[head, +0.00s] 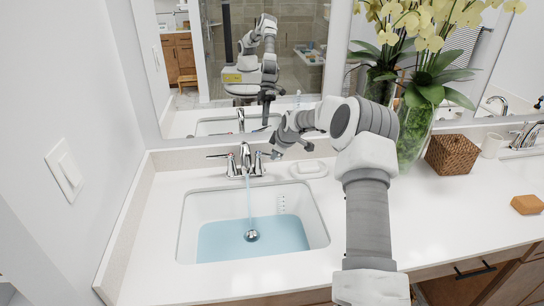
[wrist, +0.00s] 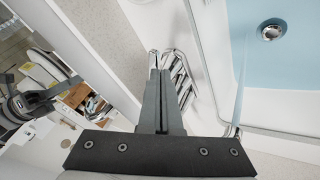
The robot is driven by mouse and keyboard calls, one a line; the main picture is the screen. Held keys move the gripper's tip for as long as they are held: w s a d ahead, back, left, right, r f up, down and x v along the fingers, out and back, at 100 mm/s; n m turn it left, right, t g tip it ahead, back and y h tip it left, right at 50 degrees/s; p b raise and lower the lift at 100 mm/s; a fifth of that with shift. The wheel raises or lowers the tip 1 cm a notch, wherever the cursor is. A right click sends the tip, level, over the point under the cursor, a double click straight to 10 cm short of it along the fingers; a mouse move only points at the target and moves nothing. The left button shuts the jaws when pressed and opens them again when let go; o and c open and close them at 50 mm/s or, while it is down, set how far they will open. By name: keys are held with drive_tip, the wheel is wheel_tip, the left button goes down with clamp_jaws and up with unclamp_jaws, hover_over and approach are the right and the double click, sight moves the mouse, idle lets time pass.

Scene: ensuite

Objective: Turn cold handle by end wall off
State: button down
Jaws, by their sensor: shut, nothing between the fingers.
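A chrome faucet (head: 246,158) stands behind the sink by the left end wall. Water (head: 249,200) runs from its spout into the basin. Its left handle (head: 218,156) has a lever pointing toward the end wall. Its right handle (head: 258,162) is beside my gripper (head: 273,154), which is low over the counter right of the faucet. In the wrist view, my gripper (wrist: 157,75) is shut and empty, its fingers beside chrome faucet parts (wrist: 180,75). Whether they touch is unclear. The fingers hide part of the chrome.
The white sink (head: 187,225) holds bluish water. A soap dish (head: 308,169) lies right of the faucet. A glass vase (head: 412,140) with orchids and a woven box (head: 452,154) stand farther right. The mirror (head: 190,75) and backsplash (head: 175,158) are close behind the faucet.

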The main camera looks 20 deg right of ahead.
drive_tip(key=shift+w+d+f+n+b, duration=0.15)
drive_tip(key=shift+w+d+n+b, duration=0.25)
drive_tip(key=shift+w+d+b, duration=0.65)
drive_tip(key=shift+w+d, duration=0.1)
drive_tip(key=shift+d, duration=0.1)
